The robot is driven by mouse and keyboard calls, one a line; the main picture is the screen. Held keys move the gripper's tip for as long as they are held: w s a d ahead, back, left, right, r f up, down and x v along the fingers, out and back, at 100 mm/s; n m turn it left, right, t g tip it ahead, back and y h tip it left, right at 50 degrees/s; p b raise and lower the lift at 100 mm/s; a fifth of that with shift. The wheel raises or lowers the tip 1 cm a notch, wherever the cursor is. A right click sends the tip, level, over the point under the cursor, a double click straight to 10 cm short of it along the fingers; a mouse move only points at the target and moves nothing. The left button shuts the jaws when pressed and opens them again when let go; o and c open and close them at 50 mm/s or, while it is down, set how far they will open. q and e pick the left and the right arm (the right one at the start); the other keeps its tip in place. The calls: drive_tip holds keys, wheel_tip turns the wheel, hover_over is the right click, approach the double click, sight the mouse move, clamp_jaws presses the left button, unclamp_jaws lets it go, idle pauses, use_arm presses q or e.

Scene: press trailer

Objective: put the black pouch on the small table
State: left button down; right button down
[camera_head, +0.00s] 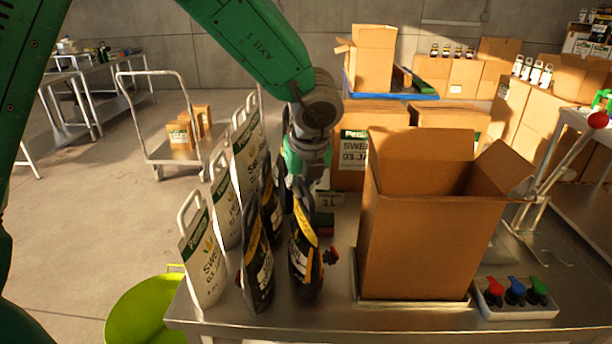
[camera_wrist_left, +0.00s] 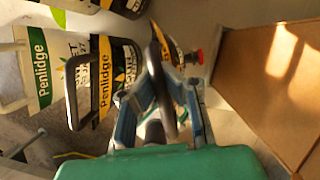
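A black pouch (camera_head: 304,258) with a yellow band stands upright on the steel table (camera_head: 345,318), left of the open carton. My left gripper (camera_head: 302,188) reaches down to its top. In the left wrist view, the fingers (camera_wrist_left: 160,85) close in from both sides on its black handle (camera_wrist_left: 168,108), seen edge-on. The pouch's body is mostly hidden there. Other black pouches (camera_head: 257,262) stand just left of it. My right gripper is out of view.
White pouches (camera_head: 203,262) stand left of the black ones. Open floor lies left.

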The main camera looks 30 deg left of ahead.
use_arm(q)
drive_tip(key=shift+f, duration=0.5)
drive_tip(key=shift+d+f, duration=0.1)
drive_tip(key=shift+f, duration=0.2)
drive_tip(key=shift+w+d+f, duration=0.1)
drive_tip(key=shift+d, duration=0.6)
drive_tip(key=shift+f, duration=0.1)
drive_tip(key=c, duration=1.7)
unclamp_jaws()
drive_tip(key=shift+a+f, duration=0.1)
drive_tip(key=shift+a, duration=0.55)
drive_tip(key=shift+d+r, duration=0.25)
drive_tip(key=shift+r, duration=0.05)
drive_tip(key=v, duration=1.1)
drive_tip(key=shift+f, duration=0.1)
drive_tip(key=shift+r, duration=0.4)
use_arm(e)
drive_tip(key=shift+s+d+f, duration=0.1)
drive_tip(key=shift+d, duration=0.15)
